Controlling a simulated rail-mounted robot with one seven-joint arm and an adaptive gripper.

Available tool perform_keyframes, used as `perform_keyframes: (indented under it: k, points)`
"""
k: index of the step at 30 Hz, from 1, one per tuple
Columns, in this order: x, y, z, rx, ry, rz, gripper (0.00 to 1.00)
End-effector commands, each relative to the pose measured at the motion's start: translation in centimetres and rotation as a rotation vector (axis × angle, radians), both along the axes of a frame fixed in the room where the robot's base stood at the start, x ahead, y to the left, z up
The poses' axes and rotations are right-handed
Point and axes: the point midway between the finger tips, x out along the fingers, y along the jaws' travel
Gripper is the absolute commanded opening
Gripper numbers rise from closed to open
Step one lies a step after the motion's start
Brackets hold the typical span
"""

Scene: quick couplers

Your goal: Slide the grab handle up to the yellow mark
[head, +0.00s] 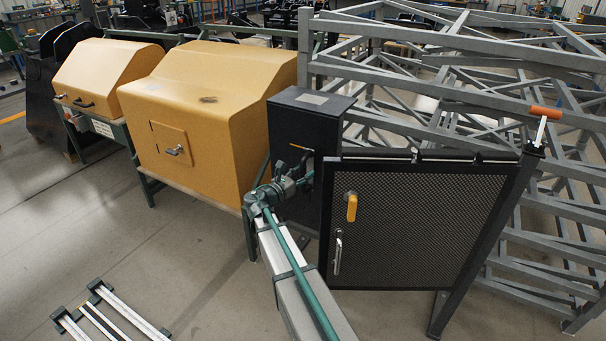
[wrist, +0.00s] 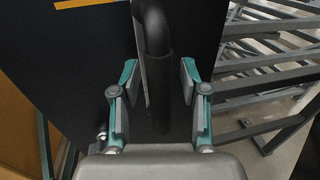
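The grab handle (wrist: 154,85) is a thick black bar with a curved upper end. It stands out from a dark panel in the wrist view. My gripper (wrist: 156,92) is open, with one teal-and-grey finger on each side of the bar. A narrow gap shows between the bar and each finger. The yellow mark (wrist: 97,3) is a stripe on the panel at the top edge of the wrist view, up and left of the handle. In the head view my gripper (head: 300,178) is at the front of the dark box (head: 310,104) and partly hides the handle.
A black mesh door (head: 420,220) with a yellow latch (head: 351,206) stands right of my arm. Yellow housings (head: 208,95) stand to the left. Grey metal frames (head: 470,60) fill the space behind.

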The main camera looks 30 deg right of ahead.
Motion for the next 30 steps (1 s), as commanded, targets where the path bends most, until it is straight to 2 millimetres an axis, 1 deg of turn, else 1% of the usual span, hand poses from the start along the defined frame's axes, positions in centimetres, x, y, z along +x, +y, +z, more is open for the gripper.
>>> perform_keyframes:
  k: [5, 8, 13, 21, 24, 30]
  points:
    - [0.0, 0.1, 0.0, 0.0, 0.0, 0.0, 0.45]
    - [-0.3, 0.7, 0.0, 0.0, 0.0, 0.001, 0.45]
    - [-1.1, 2.8, 0.0, 0.0, 0.0, 0.003, 0.45]
    - [-2.9, 7.8, 0.0, 0.0, 0.0, 0.004, 0.45]
    - [-3.4, 9.2, 0.0, 0.0, 0.0, 0.002, 0.45]
    - [-4.0, 11.0, 0.0, 0.0, 0.0, 0.001, 0.45]
